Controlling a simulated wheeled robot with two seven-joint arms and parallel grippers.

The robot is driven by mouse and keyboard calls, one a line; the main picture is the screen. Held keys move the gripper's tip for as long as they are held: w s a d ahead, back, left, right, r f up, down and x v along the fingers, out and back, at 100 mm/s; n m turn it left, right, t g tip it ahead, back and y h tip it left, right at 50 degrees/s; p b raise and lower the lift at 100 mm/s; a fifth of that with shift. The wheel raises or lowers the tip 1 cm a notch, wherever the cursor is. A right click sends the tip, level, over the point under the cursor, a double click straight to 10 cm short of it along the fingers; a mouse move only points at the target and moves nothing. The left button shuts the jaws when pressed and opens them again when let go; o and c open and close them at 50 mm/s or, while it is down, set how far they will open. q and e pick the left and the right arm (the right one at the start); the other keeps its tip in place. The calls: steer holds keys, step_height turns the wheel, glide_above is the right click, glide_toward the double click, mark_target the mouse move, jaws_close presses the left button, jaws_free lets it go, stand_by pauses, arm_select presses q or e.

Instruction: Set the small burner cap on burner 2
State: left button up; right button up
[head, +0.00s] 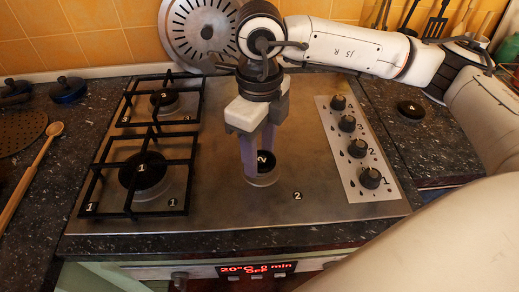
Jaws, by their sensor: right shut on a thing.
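The small burner cap (264,166), black and marked 2, is between the fingers of my right gripper (257,164). The gripper points down and is shut on the cap. Burner 2's pale metal base (262,181) shows just below the cap, near the 2 label on the hob. The cap is over this base; I cannot tell whether it rests on it or is slightly above. The fingers hide part of the cap and base. My left gripper is not in view.
Black grates (130,208) cover burners 1 and 3 on the left. The knob panel (362,190) is on the right. A black cap marked 4 (411,109) lies on the right counter. A wooden spoon (35,170) lies left. A round perforated metal disc (195,30) leans behind.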

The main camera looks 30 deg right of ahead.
mark_target(260, 158)
steer(key=shift+f+b, duration=0.5)
steer(key=shift+f, duration=0.05)
steer(key=o, duration=1.1)
steer(key=shift+r, duration=0.1)
steer(key=shift+c, duration=0.2)
steer(key=shift+r+p, duration=0.25)
steer(key=shift+p, duration=0.1)
step_height(260, 158, up, 13)
steer(key=shift+f, duration=0.2)
